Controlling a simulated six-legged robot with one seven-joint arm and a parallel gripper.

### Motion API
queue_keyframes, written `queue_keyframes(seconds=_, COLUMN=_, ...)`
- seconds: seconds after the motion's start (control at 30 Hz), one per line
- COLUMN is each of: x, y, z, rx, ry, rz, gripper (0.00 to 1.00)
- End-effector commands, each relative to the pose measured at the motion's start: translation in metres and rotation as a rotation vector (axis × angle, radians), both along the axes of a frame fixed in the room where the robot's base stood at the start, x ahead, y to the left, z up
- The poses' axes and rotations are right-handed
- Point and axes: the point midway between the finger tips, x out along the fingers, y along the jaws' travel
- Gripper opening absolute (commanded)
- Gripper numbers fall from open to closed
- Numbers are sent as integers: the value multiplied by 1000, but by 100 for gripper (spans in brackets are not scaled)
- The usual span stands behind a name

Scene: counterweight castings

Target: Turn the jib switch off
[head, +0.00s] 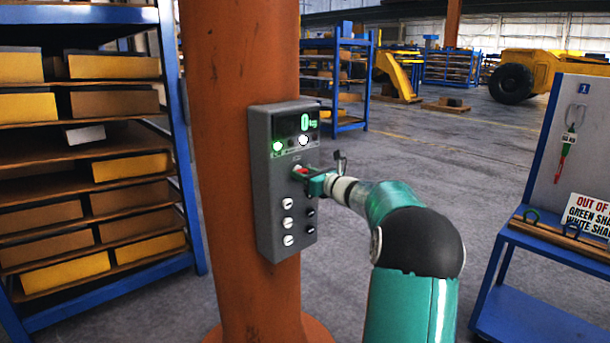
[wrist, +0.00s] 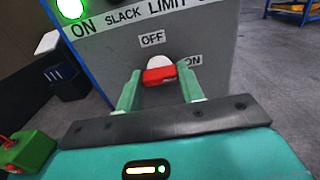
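The grey control box (head: 264,200) is fixed to an orange column, with a lit display reading 0 and a lit green lamp (head: 278,146). In the wrist view the switch (wrist: 159,76) is a red knob with a white upper part. An OFF label (wrist: 152,39) is above it, and an ON label (wrist: 193,61) is to its right. My gripper (head: 313,178) is at the box face. In the wrist view its two teal fingers stand either side of the knob, spread with slight gaps; contact is unclear. In the head view my gripper partly hides the switch.
White and black buttons (head: 288,222) sit lower on the box. A blue shelf rack (head: 190,170) with yellow and brown blocks stands close at left. A blue cart (head: 540,305) with a sign (head: 588,215) stands at right. Open floor lies behind my arm.

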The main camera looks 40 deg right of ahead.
Motion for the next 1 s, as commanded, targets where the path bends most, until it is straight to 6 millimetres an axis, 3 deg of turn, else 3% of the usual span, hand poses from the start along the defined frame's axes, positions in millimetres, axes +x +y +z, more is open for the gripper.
queue_keyframes(seconds=0.03, x=0, y=0, z=0, rx=0, ry=0, rz=0, gripper=25)
queue_keyframes(seconds=0.1, x=0, y=0, z=0, rx=0, ry=0, rz=0, gripper=15)
queue_keyframes(seconds=0.53, x=0, y=0, z=0, rx=-77, ry=-2, rz=1, gripper=15)
queue_keyframes(seconds=1.0, x=0, y=0, z=0, rx=-452, ry=-13, rz=1, gripper=15)
